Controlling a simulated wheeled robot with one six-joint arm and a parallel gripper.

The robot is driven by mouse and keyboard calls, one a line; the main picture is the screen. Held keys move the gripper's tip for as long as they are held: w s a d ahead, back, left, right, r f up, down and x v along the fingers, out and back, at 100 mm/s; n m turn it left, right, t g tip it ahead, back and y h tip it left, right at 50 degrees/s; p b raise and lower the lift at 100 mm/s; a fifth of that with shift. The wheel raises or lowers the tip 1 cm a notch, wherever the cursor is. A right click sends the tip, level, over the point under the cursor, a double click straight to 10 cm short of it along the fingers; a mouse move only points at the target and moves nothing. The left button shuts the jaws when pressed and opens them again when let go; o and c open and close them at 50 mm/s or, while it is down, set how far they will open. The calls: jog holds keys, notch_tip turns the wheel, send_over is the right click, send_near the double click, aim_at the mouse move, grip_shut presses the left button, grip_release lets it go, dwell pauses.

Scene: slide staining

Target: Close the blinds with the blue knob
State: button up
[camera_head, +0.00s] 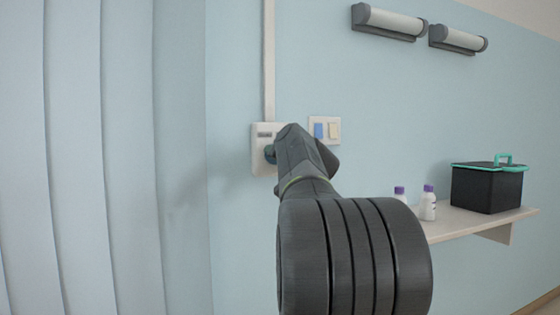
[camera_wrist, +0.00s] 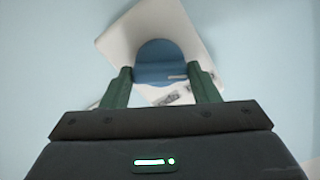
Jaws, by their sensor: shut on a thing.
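The blue knob (camera_wrist: 160,62) sits on a white wall plate (camera_wrist: 125,38) in the wrist view, between the two green fingers of my gripper (camera_wrist: 163,84). The fingers are shut on the knob from both sides. In the head view the plate (camera_head: 259,133) is on the wall below a vertical conduit, and my gripper (camera_head: 270,153) reaches its lower part. My arm hides most of the knob there. The blinds (camera_head: 80,150) are pale vertical slats at the left of the head view. The visible slats stand side by side with no gap showing between them.
A switch panel (camera_head: 325,121) with a blue and a cream rocker is just right of the plate. A shelf (camera_head: 465,222) at right holds a black box with a teal rim (camera_head: 487,188) and white bottles with purple caps (camera_head: 428,207). Two wall lamps (camera_head: 390,21) are above.

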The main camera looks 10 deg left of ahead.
dwell(0.4)
jog(key=o, duration=1)
jog(key=v, duration=1.4)
jog(key=shift+w, duration=0.1)
jog(key=x, duration=1.3)
jog(key=shift+w+a, duration=0.3)
